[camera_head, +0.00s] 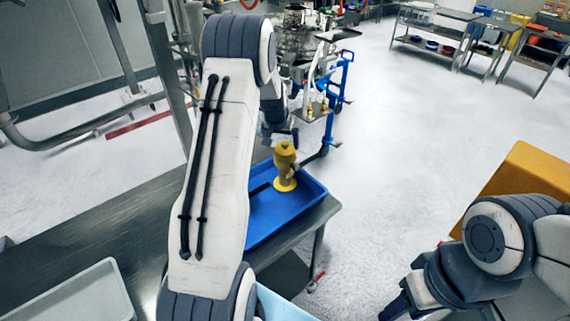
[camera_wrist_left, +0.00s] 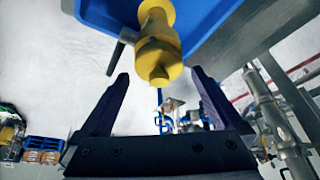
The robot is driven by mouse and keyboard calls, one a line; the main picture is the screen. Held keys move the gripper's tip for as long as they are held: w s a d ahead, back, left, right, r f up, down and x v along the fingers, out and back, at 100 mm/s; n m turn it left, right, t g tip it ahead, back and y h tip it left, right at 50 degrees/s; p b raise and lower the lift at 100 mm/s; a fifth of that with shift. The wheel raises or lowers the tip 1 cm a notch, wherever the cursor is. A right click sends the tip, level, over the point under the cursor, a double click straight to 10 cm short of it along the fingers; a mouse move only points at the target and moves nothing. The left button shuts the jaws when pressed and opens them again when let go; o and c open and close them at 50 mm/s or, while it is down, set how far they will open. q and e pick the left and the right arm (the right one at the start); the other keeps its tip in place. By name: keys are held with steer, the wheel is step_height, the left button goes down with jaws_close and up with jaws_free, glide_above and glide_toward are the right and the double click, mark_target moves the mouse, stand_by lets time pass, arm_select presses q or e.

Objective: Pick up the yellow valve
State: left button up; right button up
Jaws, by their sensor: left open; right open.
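The yellow valve (camera_head: 285,163) stands upright in the blue tray (camera_head: 262,232), towards its far right end. In the left wrist view the yellow valve (camera_wrist_left: 160,30) shows from its top end, above and between the two fingertips. My left gripper (camera_wrist_left: 158,78) is open, with one dark finger on each side of the valve's end; I see no contact. In the head view my left arm hides part of the tray, and the left gripper is largely hidden near the valve's top. My right gripper (camera_head: 396,308) is at the bottom edge, partly cut off, away from the tray.
The blue tray rests at the right end of a metal table (camera_head: 120,235). A white tray (camera_head: 85,298) lies at the lower left, and a light blue container (camera_head: 282,306) at the bottom. A blue-framed cart (camera_head: 335,105) stands behind. Open floor lies to the right.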

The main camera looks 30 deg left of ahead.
mark_target(284, 148)
arm_select(q)
steer(key=shift+w+f+p, duration=0.15)
steer(key=shift+f+p, duration=0.35)
steer(key=p+x, duration=0.1)
steer(key=x, duration=0.1)
steer(key=p+x, duration=0.1)
steer(key=x, duration=0.1)
steer(key=shift+d+p, duration=0.15)
steer(key=shift+p, duration=0.15)
steer(key=shift+f, duration=0.3)
jaws_close()
steer(key=shift+w+r, duration=0.1)
steer(key=shift+r, duration=0.05)
